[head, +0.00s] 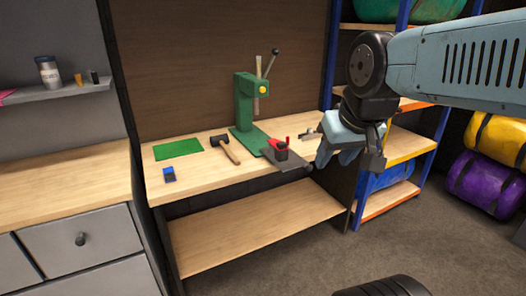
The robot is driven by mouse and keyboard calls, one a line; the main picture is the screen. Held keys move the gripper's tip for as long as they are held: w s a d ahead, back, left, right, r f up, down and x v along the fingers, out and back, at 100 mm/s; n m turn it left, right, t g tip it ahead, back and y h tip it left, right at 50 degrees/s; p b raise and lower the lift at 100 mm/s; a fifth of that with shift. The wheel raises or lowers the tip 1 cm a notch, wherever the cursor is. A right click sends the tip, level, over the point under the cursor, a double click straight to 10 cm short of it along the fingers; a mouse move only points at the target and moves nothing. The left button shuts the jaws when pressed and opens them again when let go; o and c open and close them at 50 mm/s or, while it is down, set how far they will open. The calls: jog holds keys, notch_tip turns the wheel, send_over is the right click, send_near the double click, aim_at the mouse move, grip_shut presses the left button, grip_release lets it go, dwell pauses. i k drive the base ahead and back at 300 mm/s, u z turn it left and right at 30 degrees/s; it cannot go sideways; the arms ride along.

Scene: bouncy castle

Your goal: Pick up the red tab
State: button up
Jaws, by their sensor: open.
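A small red piece (281,143), which looks like the red tab, sits with a dark round part on a dark plate at the front of the green press, on the wooden workbench (205,190). Its exact shape is too small to make out. My gripper (347,160) hangs to the right of it, apart from it, near the bench's right end. The gripper points downward, is open, and nothing shows between its fingers.
The green press (244,105) with a lever stands behind the red piece. A mallet (224,147), a green mat (178,149) and a small blue object (169,174) lie to its left. A shelf rack (408,147) stands behind my arm.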

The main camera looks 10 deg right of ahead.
aim_at(282, 146)
jog(key=z, duration=0.2)
jog(key=i, duration=0.9)
jog(key=u, duration=0.1)
